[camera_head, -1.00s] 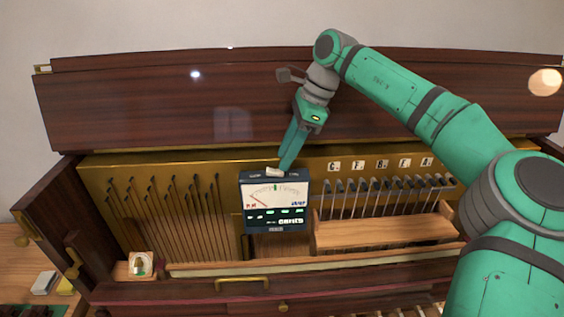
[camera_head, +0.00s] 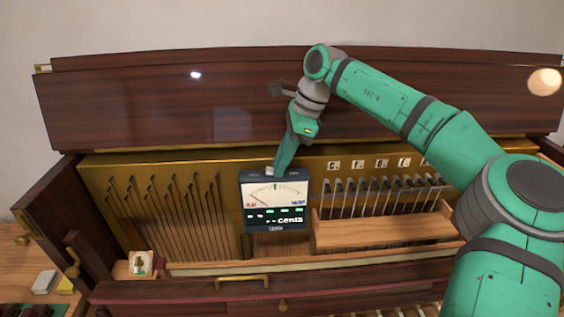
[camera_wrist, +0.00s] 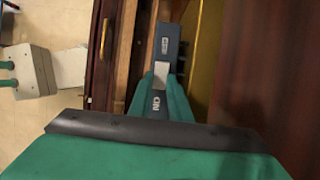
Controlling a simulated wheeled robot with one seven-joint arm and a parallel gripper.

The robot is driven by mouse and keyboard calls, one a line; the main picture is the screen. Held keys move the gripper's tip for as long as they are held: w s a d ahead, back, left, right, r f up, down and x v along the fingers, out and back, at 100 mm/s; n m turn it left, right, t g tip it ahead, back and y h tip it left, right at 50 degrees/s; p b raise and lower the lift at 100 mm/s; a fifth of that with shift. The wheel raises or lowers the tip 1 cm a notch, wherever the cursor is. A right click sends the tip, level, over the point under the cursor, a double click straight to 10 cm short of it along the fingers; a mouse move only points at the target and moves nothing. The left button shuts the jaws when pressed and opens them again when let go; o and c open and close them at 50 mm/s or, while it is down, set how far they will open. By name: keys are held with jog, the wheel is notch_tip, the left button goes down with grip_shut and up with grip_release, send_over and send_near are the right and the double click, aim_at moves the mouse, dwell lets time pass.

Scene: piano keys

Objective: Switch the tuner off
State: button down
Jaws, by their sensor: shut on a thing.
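The tuner (camera_head: 275,205) is a dark blue box with a lit needle dial and a lit lower display. It stands upright in the middle of the open piano. A small white slider (camera_head: 269,171) is on its top; it also shows in the wrist view (camera_wrist: 160,70). My gripper (camera_head: 276,171) reaches down from the right and is shut on the slider, with one green finger on each side of it. In the wrist view an "ON" label (camera_wrist: 156,104) lies between the fingers, and a second small label (camera_wrist: 164,46) lies beyond the slider, too small to read surely.
Slanted hammers (camera_head: 160,205) stand left of the tuner. A wooden rail (camera_head: 375,232) and a row of lettered pins lie to its right, under my arm. The raised dark lid panel (camera_head: 200,105) is behind. A small dial block (camera_head: 141,264) sits at front left.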

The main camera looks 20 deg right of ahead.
jog(key=h, duration=0.2)
jog(key=g+h, duration=0.1)
jog(key=h, duration=0.1)
jog(key=shift+w+a+r, duration=0.1)
jog(key=shift+a+r, duration=0.2)
jog(key=shift+a, duration=0.1)
jog(key=c, duration=1.6)
grip_release()
jog(key=shift+c, duration=0.2)
jog(key=shift+a, duration=0.1)
notch_tip(320, 180, up, 11)
jog(key=shift+d+f, duration=0.15)
jog(key=shift+d, duration=0.05)
